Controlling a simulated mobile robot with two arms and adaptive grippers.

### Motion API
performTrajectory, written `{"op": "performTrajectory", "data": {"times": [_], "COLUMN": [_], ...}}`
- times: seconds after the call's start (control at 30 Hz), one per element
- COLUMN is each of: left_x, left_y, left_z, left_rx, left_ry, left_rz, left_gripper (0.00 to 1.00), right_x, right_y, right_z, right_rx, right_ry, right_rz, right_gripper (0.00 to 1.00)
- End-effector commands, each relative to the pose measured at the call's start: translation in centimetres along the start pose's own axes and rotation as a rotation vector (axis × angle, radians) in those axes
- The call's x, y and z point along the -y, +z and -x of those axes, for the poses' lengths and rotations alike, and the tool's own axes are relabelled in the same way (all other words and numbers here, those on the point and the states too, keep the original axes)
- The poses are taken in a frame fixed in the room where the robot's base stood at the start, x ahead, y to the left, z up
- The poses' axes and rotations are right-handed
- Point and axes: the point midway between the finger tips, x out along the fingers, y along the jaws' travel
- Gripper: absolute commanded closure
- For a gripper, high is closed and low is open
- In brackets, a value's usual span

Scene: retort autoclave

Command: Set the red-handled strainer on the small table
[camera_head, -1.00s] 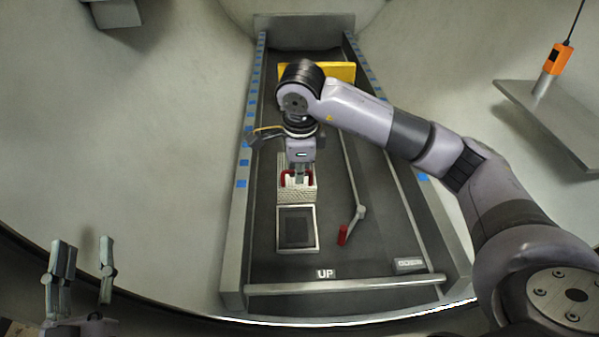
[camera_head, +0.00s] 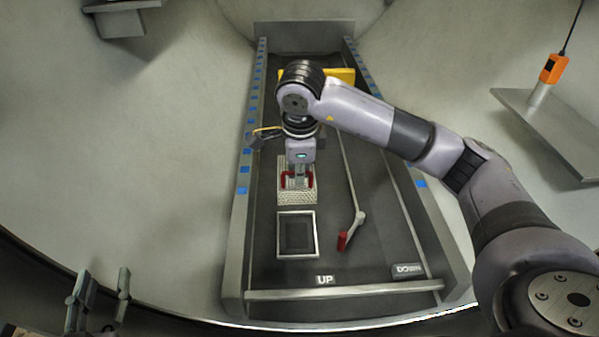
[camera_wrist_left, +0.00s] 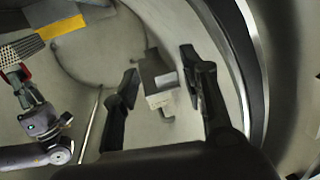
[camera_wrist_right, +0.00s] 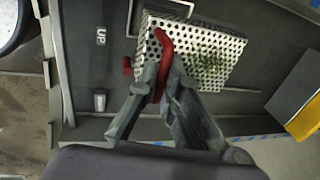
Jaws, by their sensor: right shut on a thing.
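The strainer (camera_head: 297,197) is a pale perforated basket with red handles (camera_head: 311,179). It is in the dark channel, below my right gripper (camera_head: 298,184). In the right wrist view, my right gripper (camera_wrist_right: 165,85) is shut on a red handle (camera_wrist_right: 163,50), with the perforated basket (camera_wrist_right: 225,48) beyond it. Something greenish shows through the holes. The basket (camera_wrist_left: 20,48) also shows at the left wrist view's upper left. My left gripper (camera_head: 104,282) is open and empty at lower left, away from the strainer. I cannot tell which surface is the small table.
A light square frame (camera_head: 297,254) lies in front of the basket. A red-tipped lever (camera_head: 343,240) is to its right. A yellow block (camera_head: 341,75) is at the back. Channel walls flank the basket. An orange device (camera_head: 554,68) hangs over a grey slab (camera_head: 570,140) at right.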

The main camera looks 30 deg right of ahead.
Motion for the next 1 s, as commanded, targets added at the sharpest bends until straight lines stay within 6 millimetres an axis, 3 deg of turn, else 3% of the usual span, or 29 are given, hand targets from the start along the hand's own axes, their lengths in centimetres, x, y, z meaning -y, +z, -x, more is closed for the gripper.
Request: {"op": "performTrajectory", "data": {"times": [0.5, 1.0], "left_x": [0.6, 0.7], "left_y": [3.8, 5.2], "left_z": [1.0, 1.5], "left_rx": [0.215, 0.280], "left_ry": [-0.013, -0.017], "left_rz": [-0.003, -0.003], "left_gripper": [0.60, 0.60], "right_x": [0.3, 0.3], "right_y": [0.0, 0.0], "right_z": [1.4, 1.5], "right_rx": [0.001, 0.001], "right_ry": [-0.002, -0.002], "right_rz": [-0.001, -0.001], "right_gripper": [1.00, 1.00]}}
